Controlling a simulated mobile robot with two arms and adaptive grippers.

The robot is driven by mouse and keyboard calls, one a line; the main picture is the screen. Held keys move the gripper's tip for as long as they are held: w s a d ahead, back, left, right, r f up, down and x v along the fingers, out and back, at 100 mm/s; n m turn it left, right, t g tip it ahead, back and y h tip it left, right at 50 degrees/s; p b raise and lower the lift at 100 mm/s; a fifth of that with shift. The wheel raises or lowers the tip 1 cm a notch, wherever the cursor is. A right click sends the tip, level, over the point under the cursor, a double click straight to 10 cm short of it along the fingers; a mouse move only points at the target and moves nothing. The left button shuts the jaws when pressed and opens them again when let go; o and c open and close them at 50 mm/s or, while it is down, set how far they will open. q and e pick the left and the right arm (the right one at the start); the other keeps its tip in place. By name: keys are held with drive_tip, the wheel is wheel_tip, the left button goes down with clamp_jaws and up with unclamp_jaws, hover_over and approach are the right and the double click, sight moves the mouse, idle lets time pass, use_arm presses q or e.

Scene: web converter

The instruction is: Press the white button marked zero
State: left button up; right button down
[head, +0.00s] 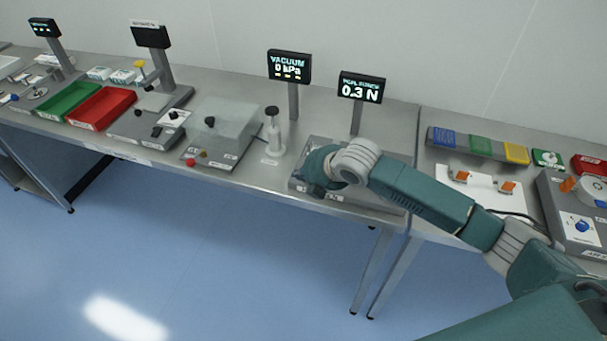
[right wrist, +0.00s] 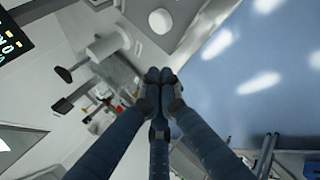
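My right arm reaches in from the right in the head view, and my right gripper (head: 318,172) is over the peel-force station (head: 300,184). The arm and gripper cover most of that station. Its display (head: 362,87) reads 0.3 N. In the right wrist view, the right gripper's fingertips (right wrist: 160,76) are together with nothing between them. A round, pale button-like part (right wrist: 160,21) sits on a grey housing ahead of the fingertips. I cannot read a zero mark on it. It looks apart from the fingertips. My left gripper is not in view.
Red (head: 100,106) and green (head: 68,100) trays lie farther left. Another bench with coloured blocks (head: 480,146) is on the right. Blue floor lies in front.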

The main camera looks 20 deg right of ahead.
drive_tip(key=w+d+r+n, duration=0.3)
drive_tip(key=r, duration=0.3)
drive_tip(key=shift+w+d+r+n, duration=0.3)
drive_tip(key=shift+w+d+r, duration=0.05)
drive_tip(key=shift+w+r, duration=0.05)
drive_tip(key=shift+w+f, duration=0.1)
drive_tip(key=shift+f, duration=0.1)
wheel_tip(320, 180, down, 6)
drive_tip(key=b, duration=0.7)
drive_tip(key=shift+f+b, duration=0.4)
drive_tip(key=shift+f, duration=0.8)
drive_tip(key=shift+f, duration=0.1)
